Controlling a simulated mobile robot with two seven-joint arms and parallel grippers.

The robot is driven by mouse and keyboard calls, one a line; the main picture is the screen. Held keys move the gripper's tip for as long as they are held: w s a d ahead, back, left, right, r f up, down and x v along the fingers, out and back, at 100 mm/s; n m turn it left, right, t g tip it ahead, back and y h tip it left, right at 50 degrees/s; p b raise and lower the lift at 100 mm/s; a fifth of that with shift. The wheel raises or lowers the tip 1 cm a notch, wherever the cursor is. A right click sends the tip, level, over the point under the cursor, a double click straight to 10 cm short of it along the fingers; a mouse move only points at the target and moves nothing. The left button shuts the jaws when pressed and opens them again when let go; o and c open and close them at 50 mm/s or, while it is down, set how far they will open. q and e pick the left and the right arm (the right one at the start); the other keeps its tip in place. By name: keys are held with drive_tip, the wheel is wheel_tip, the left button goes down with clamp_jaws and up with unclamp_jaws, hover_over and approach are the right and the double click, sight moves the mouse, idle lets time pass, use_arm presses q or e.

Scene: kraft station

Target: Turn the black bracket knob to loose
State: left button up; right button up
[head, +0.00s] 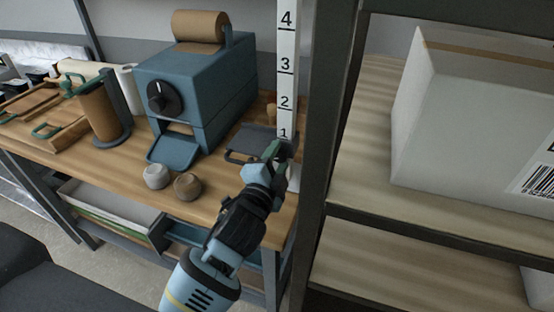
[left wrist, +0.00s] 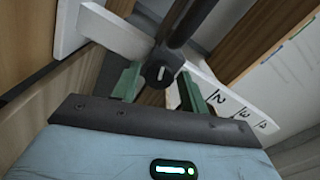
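The black bracket knob (left wrist: 160,74) shows in the left wrist view as a round dark knob with a short white line on its face. It sits on a dark bracket bar (left wrist: 188,22) by the white numbered strip (left wrist: 222,97). In the head view the dark bracket (head: 286,143) is at the foot of the upright strip (head: 287,70), partly hidden by my gripper. My left gripper (head: 274,152) is open. Its green fingers (left wrist: 160,88) stand either side of the knob with gaps visible; contact cannot be told. My right gripper is not in view.
A blue machine (head: 190,85) with its own black dial (head: 164,97) and a brown paper roll (head: 200,25) stands on the wooden bench (head: 115,165). Two small round pieces (head: 187,185) lie in front. A dark shelf post (head: 325,110) and white box (head: 470,120) are at right.

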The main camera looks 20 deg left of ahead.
use_arm(q)
drive_tip(key=shift+o, duration=0.6)
drive_tip(key=shift+s, duration=0.2)
drive_tip(key=s, duration=0.7)
drive_tip(key=shift+s, duration=0.25)
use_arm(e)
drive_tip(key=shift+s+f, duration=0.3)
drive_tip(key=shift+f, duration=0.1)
use_arm(q)
drive_tip(key=shift+a, duration=0.1)
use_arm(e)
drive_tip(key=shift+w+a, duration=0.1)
use_arm(q)
drive_tip(key=shift+f, duration=0.1)
